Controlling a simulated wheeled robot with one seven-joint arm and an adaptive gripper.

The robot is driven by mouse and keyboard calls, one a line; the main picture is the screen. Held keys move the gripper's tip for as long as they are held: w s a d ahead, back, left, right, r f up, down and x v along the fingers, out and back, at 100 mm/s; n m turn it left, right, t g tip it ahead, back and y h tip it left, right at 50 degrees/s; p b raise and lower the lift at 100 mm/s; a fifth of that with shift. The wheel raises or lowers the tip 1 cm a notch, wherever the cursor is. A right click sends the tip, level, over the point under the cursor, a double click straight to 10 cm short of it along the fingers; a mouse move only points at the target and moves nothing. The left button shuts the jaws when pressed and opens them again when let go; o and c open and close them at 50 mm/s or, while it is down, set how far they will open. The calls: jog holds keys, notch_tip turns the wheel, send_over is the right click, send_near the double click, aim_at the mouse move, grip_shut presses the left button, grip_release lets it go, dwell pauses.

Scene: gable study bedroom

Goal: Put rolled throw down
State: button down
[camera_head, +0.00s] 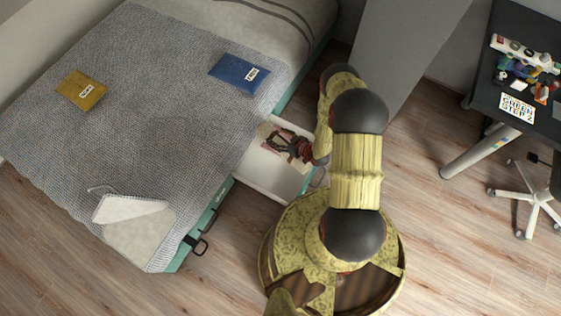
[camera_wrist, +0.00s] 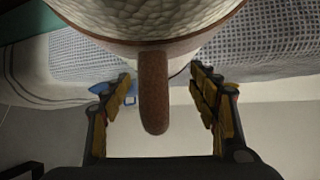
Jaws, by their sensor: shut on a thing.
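The rolled throw (camera_wrist: 150,20), cream and textured with a brown band and a hanging brown strap (camera_wrist: 154,95), fills the top middle of the wrist view. My gripper (camera_wrist: 162,76) has its yellow-padded fingers on both sides of it and is shut on it. In the head view my gripper (camera_head: 282,142) is over the open white drawer (camera_head: 280,181) at the bed's side. The throw is mostly hidden there by the gripper and arm, and I cannot tell whether it touches the drawer floor.
The bed has a grey woven blanket (camera_head: 160,130) with a yellow pouch (camera_head: 80,90), a blue pouch (camera_head: 239,73) and a pale folded cloth (camera_head: 130,208) on it. A dark desk (camera_head: 485,80) and a white chair base (camera_head: 533,197) stand at right. Wooden floor (camera_head: 440,245) is clear between.

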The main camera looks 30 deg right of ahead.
jog(key=shift+n+g+y, duration=0.3)
jog(key=shift+n+y, duration=0.3)
jog(key=shift+n, duration=0.1)
jog(key=s+f, duration=0.2)
jog(key=s+d+f, duration=0.1)
jog(key=s+f, duration=0.1)
jog(key=s+d+f, duration=0.1)
jog(key=s+f, duration=0.1)
jog(key=shift+s+f, duration=0.1)
jog(key=shift+s, duration=0.25)
jog(key=s+f+n+y, duration=0.1)
jog(key=s+f, duration=0.4)
jog(key=s, duration=0.2)
jog(key=w+a+b, duration=0.3)
jog(key=w+a, duration=0.7)
jog(key=w, duration=0.5)
jog(key=shift+n, duration=0.3)
jog(key=shift+f+b, duration=3.45)
jog(key=shift+f, duration=5.6)
jog(key=shift+r, duration=0.1)
jog(key=c, duration=0.6)
grip_release()
jog(key=shift+s, duration=0.1)
jog(key=shift+c, duration=0.2)
jog(key=shift+o, duration=0.3)
